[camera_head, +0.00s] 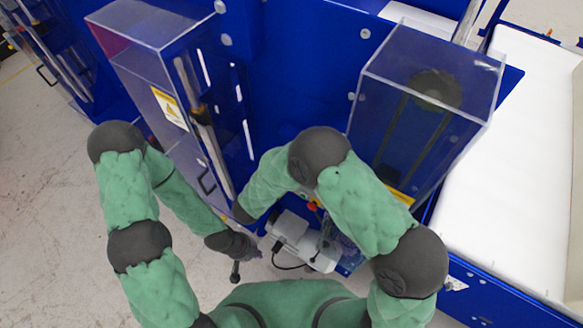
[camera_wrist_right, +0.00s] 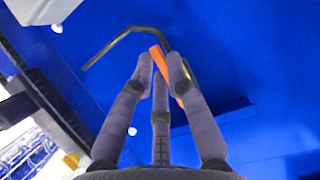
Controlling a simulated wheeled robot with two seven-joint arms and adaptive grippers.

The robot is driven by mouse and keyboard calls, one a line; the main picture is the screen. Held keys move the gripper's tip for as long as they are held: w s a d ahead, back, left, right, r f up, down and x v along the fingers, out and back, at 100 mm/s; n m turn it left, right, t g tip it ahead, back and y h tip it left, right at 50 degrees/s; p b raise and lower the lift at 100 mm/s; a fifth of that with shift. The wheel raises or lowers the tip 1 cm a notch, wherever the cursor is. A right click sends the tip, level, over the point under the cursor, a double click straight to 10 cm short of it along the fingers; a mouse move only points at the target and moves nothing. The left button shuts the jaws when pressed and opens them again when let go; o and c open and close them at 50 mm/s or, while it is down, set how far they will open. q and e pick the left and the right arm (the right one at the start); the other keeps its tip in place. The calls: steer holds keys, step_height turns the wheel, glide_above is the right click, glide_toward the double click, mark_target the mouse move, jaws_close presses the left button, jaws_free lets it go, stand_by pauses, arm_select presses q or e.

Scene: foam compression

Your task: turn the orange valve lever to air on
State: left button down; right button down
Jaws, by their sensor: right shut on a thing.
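The orange valve lever (camera_wrist_right: 158,60) shows in the right wrist view as a slim orange bar between the fingertips of my right gripper (camera_wrist_right: 161,72). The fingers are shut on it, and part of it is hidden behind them. In the head view the right arm reaches over the middle, and I cannot make out its fingers or the lever there. My left gripper (camera_head: 241,251) is low in the middle of the head view, pointing down and right; its fingers are too small and dark to tell if they are open.
A black bent rod (camera_wrist_right: 130,38) passes close behind the lever against blue panels. In the head view, two clear-covered columns (camera_head: 150,25) (camera_head: 440,55) rise on the blue machine. A grey-white device (camera_head: 290,230) sits beside my left gripper. A white surface (camera_head: 530,150) lies to the right.

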steer(key=c, duration=1.2)
jaws_free()
steer(key=shift+r, duration=0.1)
step_height(320, 180, up, 10)
steer(key=shift+f, duration=0.15)
